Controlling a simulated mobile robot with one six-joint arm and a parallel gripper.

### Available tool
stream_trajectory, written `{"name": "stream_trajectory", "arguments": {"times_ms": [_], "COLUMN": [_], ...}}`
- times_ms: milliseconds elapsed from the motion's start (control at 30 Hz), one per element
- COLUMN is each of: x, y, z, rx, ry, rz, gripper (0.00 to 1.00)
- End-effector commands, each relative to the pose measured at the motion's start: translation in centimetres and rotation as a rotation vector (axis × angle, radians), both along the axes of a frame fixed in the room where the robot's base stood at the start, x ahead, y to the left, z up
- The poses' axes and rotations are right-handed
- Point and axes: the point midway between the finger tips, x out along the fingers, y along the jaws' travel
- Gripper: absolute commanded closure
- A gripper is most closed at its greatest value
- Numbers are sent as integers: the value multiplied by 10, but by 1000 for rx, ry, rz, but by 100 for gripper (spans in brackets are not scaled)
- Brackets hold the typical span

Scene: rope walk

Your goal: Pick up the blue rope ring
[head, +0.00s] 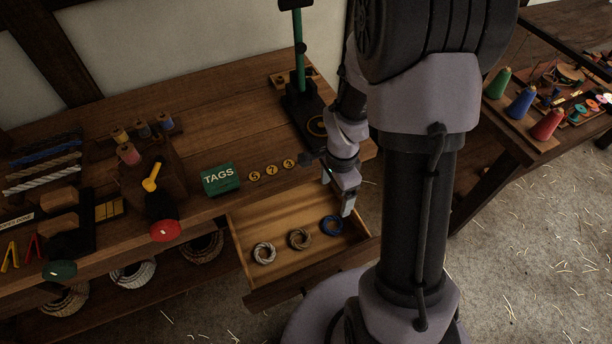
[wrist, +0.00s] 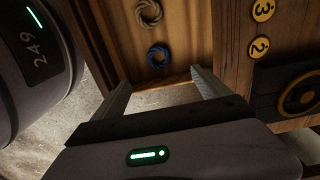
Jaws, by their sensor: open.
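The blue rope ring (head: 331,225) lies flat in the open drawer (head: 262,212), at its right end in the head view. It also shows in the wrist view (wrist: 158,55), beyond my fingertips and roughly between their lines. My gripper (head: 341,212) is above the right part of the drawer, close to the blue ring in the head picture. In the wrist view my gripper (wrist: 160,84) has its two fingers spread wide with nothing between them. The gripper and the ring are apart.
A tan rope ring (head: 300,239) and a pale grey one (head: 264,253) lie left of the blue ring. The drawer's front wall (head: 310,272) and side walls stand around them. A green TAGS box (head: 220,179) and several yellow discs (head: 271,170) sit on the bench above.

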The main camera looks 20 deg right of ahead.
Motion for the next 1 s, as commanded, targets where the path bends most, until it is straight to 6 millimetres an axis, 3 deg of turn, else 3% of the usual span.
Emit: {"name": "stream_trajectory", "arguments": {"times_ms": [200,333,567,800,1000], "x": [-1,-1,0,1,1], "y": [0,0,-1,-4,-4], "z": [-71,-102,-124,-168,-166], "rx": [2,1,1,1,1], "ry": [4,3,1,2,0], "rz": [1,0,1,1,2], "gripper": [14,14,14,14,14]}}
